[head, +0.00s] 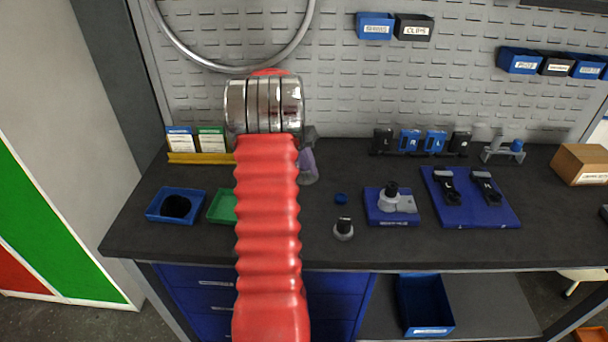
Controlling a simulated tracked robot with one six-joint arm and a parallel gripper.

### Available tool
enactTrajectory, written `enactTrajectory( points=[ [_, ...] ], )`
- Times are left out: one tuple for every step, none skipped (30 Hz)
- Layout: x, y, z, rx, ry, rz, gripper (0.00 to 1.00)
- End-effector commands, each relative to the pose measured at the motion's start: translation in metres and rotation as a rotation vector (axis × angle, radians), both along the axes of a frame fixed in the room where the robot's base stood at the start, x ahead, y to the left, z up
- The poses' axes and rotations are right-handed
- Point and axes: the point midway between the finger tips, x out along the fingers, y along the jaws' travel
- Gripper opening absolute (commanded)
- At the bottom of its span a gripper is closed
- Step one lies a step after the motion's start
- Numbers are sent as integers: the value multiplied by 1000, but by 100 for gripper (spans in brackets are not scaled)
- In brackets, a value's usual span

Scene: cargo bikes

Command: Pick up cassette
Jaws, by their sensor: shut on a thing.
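My red ribbed arm with its silver wrist rises through the middle-left of the head view and covers most of my gripper (308,163). Only a grey part and a purple-grey part, apparently one finger, show right of the arm, over the rear of the bench. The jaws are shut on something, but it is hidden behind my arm. I cannot make out a cassette for sure. A dark round thing (175,207) lies in a blue tray (155,211) at the bench's left; I cannot tell what it is.
The dark workbench (360,253) also holds a green tray (221,206), partly covered by my arm, a small grey-and-black part (343,229), a blue fixture (378,211), a blue mat (513,213) with two tools, and a cardboard box (582,164). A pegboard (350,80) stands behind.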

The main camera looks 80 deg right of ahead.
Motion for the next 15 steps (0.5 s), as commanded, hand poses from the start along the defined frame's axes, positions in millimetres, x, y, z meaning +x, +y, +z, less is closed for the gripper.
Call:
enactTrajectory(
  points=[
    [0, 0, 0, 0, -1, 0, 0],
    [0, 0, 0, 0, -1, 0, 0],
    [0, 0, 0, 0, -1, 0, 0],
    [0, 0, 0, 0, -1, 0, 0],
    [1, 0, 0, 0, -1, 0, 0],
    [1, 0, 1, 0, -1, 0, 0],
    [1, 0, 2, -1, -1, 0, 0],
    [1, 0, 4, -1, -1, 0, 0],
    [1, 0, 7, -1, -1, 0, 0],
    [1, 0, 9, -1, -1, 0, 0],
    [1, 0, 13, -2, -2, 1, 0],
    [1, -1, 18, -3, -1, 1, 0],
    [1, -1, 22, -4, -2, 0, 0],
    [1, -1, 27, -4, -2, 0, 0],
    [1, -1, 34, -5, -2, 0, 0]
  ],
)
